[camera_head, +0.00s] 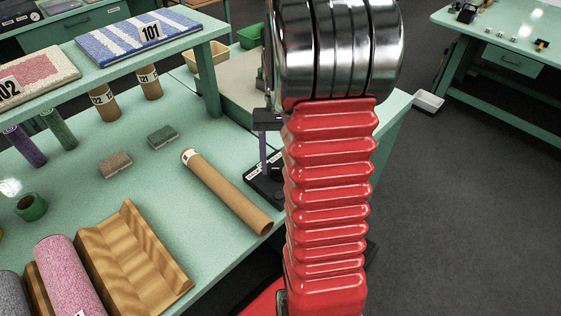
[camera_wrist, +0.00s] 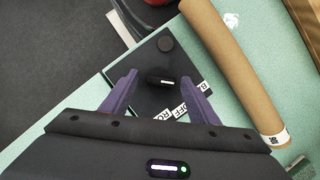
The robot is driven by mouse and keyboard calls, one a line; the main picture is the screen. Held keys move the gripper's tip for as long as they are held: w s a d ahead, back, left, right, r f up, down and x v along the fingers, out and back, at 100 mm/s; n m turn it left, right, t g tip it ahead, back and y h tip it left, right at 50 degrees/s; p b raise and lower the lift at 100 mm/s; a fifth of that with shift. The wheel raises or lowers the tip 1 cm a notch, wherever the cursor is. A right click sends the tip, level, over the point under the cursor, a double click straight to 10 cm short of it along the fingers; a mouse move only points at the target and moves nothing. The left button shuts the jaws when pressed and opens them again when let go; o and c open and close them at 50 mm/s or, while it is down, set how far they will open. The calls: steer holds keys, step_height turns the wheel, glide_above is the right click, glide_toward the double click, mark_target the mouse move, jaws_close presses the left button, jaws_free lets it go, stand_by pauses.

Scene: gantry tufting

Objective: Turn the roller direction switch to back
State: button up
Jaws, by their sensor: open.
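The roller direction switch (camera_wrist: 161,80) is a small black knob with a white mark, on a black panel (camera_wrist: 147,100) in the wrist view. White labels on the panel are partly hidden; "OFF" and the start of a "B" label can be read. My gripper (camera_wrist: 166,79) has purple fingers that stand apart, one on each side of the switch in the picture. I cannot tell whether they touch it. In the head view the panel (camera_head: 260,190) is at the table's edge, mostly behind my red arm, with a purple finger over it.
A cardboard tube (camera_head: 228,192) lies beside the panel and also shows in the wrist view (camera_wrist: 235,70). A round black button (camera_wrist: 165,44) is on the panel near the switch. A wooden cradle (camera_head: 135,260) and pink roll (camera_head: 68,275) are at the lower left.

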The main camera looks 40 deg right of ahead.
steer(key=v, duration=1.3)
steer(key=shift+w+r, duration=0.2)
steer(key=shift+r, duration=0.1)
steer(key=shift+d, duration=0.1)
